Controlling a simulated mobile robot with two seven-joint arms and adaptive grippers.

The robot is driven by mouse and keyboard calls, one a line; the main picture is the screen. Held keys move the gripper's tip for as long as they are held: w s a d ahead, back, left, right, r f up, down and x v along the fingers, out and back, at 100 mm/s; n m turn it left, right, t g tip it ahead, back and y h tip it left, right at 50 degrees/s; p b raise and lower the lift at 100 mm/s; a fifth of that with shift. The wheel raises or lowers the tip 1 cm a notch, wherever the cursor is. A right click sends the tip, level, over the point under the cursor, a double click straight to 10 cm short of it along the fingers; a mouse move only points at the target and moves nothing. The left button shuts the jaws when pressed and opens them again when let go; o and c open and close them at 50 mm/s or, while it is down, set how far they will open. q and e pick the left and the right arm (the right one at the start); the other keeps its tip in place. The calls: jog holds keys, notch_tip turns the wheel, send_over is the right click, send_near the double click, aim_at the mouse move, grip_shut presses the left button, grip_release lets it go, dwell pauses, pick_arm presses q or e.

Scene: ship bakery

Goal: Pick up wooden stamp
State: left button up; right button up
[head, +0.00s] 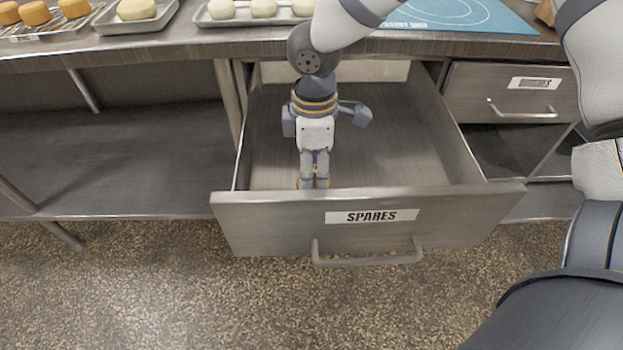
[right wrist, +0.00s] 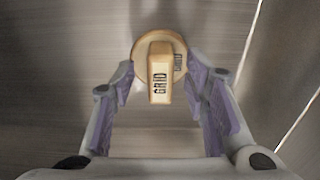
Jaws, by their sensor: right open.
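The wooden stamp (right wrist: 160,76) shows in the right wrist view. It has a block handle marked GRID on a round base and rests on the metal drawer floor. My right gripper (head: 314,180) points down inside the open drawer (head: 270,222) labelled SPARES, near its front wall. Its fingers are open, one on each side of the stamp, with a gap visible beside the handle. In the head view the gripper and drawer front largely hide the stamp. My left gripper is not in view.
The steel counter (head: 150,43) overhangs the drawer, with trays of dough and a blue pastry mat (head: 465,15) on it. A shut drawer (head: 468,92) is to the right. The open drawer has free floor right of my gripper.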

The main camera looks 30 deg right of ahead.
aim_at(314, 168)
grip_shut()
